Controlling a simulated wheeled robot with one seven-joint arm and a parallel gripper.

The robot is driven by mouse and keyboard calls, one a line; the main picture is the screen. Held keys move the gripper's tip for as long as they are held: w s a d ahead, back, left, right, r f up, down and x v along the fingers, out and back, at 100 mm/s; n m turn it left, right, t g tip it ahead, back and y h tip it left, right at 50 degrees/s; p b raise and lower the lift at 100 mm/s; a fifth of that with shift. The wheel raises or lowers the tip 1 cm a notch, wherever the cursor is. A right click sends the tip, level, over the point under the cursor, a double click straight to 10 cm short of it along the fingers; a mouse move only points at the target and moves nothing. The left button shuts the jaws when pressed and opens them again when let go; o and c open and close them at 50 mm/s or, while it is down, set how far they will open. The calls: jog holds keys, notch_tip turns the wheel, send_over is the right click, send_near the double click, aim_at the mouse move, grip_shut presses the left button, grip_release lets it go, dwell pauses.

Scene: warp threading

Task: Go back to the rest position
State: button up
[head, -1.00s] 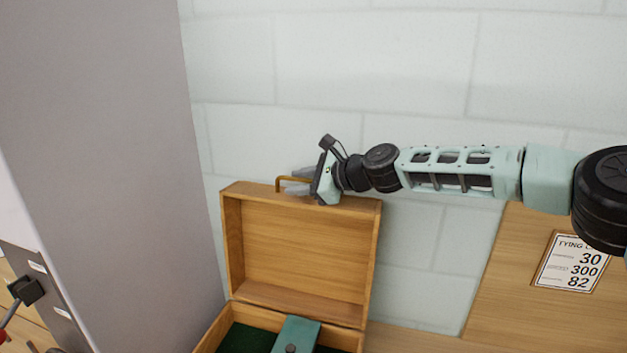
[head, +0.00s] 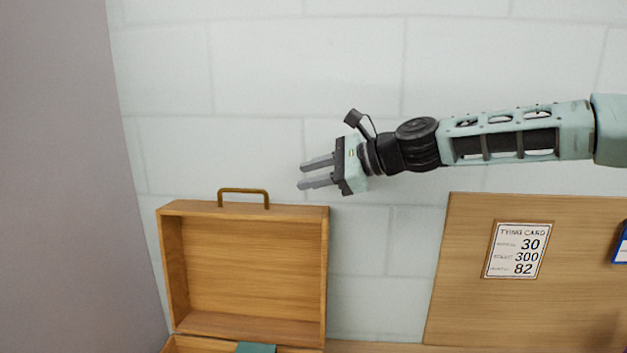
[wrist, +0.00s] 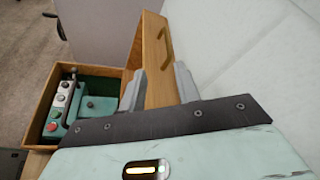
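My gripper (head: 317,171) is in the air in front of the pale block wall, above and right of the open wooden box's raised lid (head: 245,265). Its two grey fingers point left and stand apart with nothing between them. The lid's brass-coloured handle (head: 243,191) is left of and below the fingertips, apart from them. In the wrist view the fingers (wrist: 158,85) show in front of the lid, and the lid handle (wrist: 165,42) is beyond them.
The box (wrist: 40,110) holds a green device with several buttons (wrist: 62,105). A wooden board (head: 470,300) with a tying card (head: 518,250) stands at the right. A grey panel (head: 60,180) rises at the left. The wall area above the lid is clear.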

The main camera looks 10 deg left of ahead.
jog(key=shift+d, duration=0.1)
jog(key=s+f+n+g+h, duration=0.25)
jog(key=s+f+n, duration=0.35)
jog(key=s, duration=0.4)
jog(key=s+f+n+g+h, duration=0.1)
jog(key=s+f+n+h, duration=0.4)
jog(key=s, duration=0.6)
jog(key=s+d+f+n+h, duration=0.2)
jog(key=s+d+n, duration=0.3)
jog(key=s+d, duration=0.3)
jog(key=s+d+f+n+h, duration=0.3)
jog(key=s+d+n, duration=0.2)
jog(key=s+d, duration=0.3)
jog(key=d, duration=0.4)
jog(key=shift+s+d+n, duration=0.25)
jog(key=shift+d+n, duration=0.05)
jog(key=shift+n, duration=0.1)
jog(key=shift+t+h, duration=0.25)
